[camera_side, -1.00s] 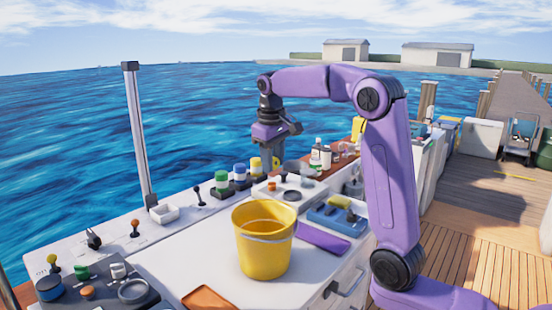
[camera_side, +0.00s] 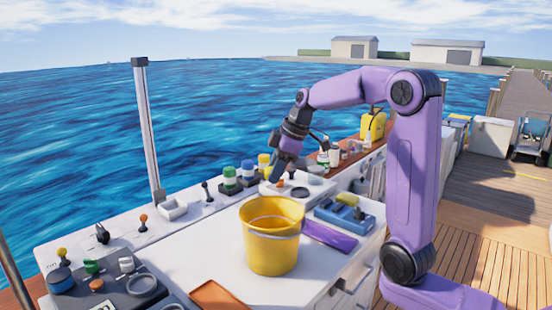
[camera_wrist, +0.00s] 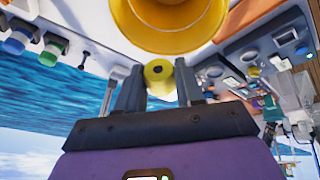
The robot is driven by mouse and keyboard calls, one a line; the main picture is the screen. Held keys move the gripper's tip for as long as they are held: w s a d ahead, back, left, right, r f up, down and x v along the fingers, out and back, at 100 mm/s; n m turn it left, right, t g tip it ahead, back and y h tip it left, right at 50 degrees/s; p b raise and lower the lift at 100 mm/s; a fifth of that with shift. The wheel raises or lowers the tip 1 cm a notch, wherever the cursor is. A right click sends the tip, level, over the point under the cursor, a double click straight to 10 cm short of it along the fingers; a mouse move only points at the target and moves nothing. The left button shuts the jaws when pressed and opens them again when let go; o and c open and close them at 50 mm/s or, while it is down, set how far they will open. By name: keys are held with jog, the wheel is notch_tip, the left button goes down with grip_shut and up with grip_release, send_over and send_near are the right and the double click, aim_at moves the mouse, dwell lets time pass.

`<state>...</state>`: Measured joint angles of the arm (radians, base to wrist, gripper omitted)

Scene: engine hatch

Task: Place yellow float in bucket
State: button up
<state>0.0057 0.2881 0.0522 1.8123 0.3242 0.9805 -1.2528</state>
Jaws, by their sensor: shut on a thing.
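The yellow float (camera_wrist: 158,77) sits between my two fingers in the wrist view, a small rounded yellow piece with a dark spot on its end. My gripper (camera_wrist: 158,82) is shut on it. The bucket (camera_wrist: 165,42) also shows large at the top of the wrist view, apart from the float.
Green (camera_side: 230,174) and yellow (camera_side: 264,160) capped pieces stand near my gripper. A blue tray (camera_side: 357,220) with a yellow-green block (camera_side: 347,199), a purple slab (camera_side: 330,236) and an orange board (camera_side: 217,297) lie around the bucket. Clear counter lies left of the bucket.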

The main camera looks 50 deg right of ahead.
notch_tip(320, 180, down, 12)
jog(key=shift+r, duration=0.2)
dwell(0.8)
jog(key=o, duration=1.1)
jog(key=shift+r, duration=3.55)
